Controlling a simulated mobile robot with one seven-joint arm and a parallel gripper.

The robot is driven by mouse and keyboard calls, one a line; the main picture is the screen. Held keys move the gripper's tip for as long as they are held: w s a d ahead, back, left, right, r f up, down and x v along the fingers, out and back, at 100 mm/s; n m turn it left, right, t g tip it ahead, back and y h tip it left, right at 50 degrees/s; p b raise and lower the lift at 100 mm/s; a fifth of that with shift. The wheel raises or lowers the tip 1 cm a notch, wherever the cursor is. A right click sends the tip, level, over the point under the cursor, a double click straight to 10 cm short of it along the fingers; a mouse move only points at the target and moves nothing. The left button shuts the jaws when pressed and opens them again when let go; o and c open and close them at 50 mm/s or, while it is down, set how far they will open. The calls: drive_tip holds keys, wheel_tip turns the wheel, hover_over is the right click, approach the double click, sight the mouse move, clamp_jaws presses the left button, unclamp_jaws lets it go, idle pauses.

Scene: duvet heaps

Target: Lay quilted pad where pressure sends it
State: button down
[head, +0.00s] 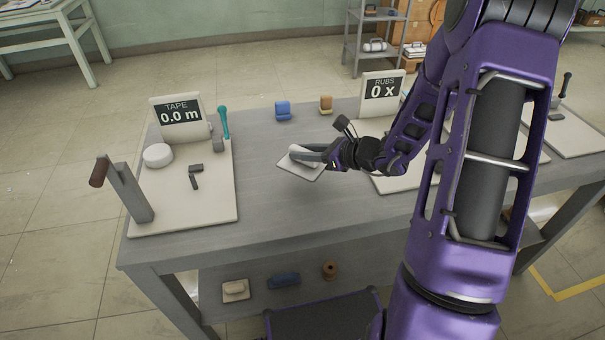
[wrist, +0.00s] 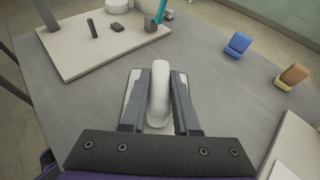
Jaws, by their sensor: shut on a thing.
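My gripper (head: 318,157) is shut on the rounded white grip of a pale flat pad (head: 299,171). In the wrist view the grip (wrist: 160,88) stands between my two fingers, with the pad's plate (wrist: 131,85) showing beside them. No quilting can be made out on it. The pad is over the bare middle of the grey table (head: 265,205); I cannot tell whether it touches. A sign reading TAPE 0.0 m (head: 180,112) stands on the left board (head: 190,215). A sign reading RUBS 0 x (head: 383,90) stands on another board, partly behind my arm.
The left board holds a lever with a brown handle (head: 125,190), a white roll (head: 157,155), a dark bracket (head: 195,175) and a teal-handled tool (head: 224,122). A blue block (head: 283,110) and a tan block (head: 326,104) stand at the back. Several items lie on the lower shelf.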

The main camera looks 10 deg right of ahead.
drive_tip(key=shift+f+b, duration=0.4)
drive_tip(key=shift+f, duration=2.55)
drive_tip(key=shift+f, duration=0.2)
drive_tip(key=c, duration=0.7)
unclamp_jaws()
drive_tip(key=shift+o, duration=0.2)
drive_tip(key=shift+r, duration=0.25)
drive_tip(key=p+v, duration=0.1)
drive_tip(key=v, duration=1)
drive_tip(key=shift+s+d, duration=0.3)
drive_tip(key=shift+s, duration=0.05)
